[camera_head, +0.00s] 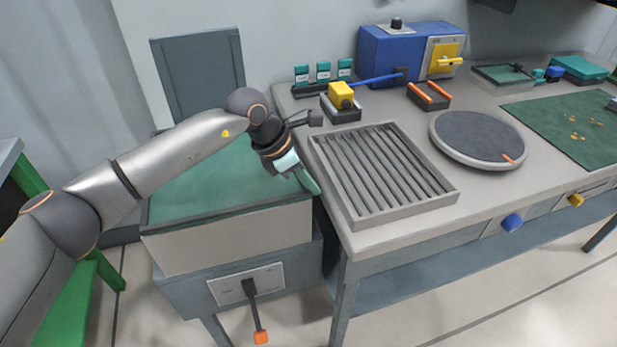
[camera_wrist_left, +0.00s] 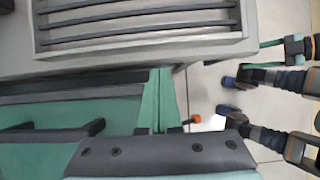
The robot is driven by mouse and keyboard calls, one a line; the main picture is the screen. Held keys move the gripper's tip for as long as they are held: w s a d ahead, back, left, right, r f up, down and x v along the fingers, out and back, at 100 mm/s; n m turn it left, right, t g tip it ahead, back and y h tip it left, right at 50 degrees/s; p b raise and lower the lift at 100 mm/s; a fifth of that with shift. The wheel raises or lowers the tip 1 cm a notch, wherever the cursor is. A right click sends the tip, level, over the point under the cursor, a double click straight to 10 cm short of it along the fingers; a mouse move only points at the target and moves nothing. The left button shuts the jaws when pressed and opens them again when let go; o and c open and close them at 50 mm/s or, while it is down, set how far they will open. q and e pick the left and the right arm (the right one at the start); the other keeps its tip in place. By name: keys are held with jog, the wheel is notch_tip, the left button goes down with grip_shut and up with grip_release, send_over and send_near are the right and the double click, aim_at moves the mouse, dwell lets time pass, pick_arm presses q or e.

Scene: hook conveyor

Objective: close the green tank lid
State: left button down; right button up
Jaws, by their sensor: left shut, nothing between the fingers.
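The tank (camera_head: 176,247) stands left of the worktable, with a pale front wall. A broad green surface (camera_head: 195,193) spans its top; I cannot tell whether this is the lid or the inside. A grey-blue panel (camera_head: 200,75) stands upright behind the tank. My left gripper (camera_head: 310,182) is shut and empty over the tank's right side, by the table's left edge. In the left wrist view its green fingers (camera_wrist_left: 160,100) lie together. A dark bar (camera_wrist_left: 50,130) lies across the green area left of them there. My right gripper is not visible in the head view.
A slatted grey rack (camera_head: 380,172) lies on the table right of my left gripper. A round turntable (camera_head: 478,138) and a blue box (camera_head: 385,55) stand farther right. A lever with an orange end (camera_head: 261,337) hangs on the tank's front. Floor is open in front.

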pick_arm(q)
jog(key=shift+f, duration=0.3)
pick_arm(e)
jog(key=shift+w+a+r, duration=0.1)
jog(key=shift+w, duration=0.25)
pick_arm(q)
jog(key=shift+r, duration=0.1)
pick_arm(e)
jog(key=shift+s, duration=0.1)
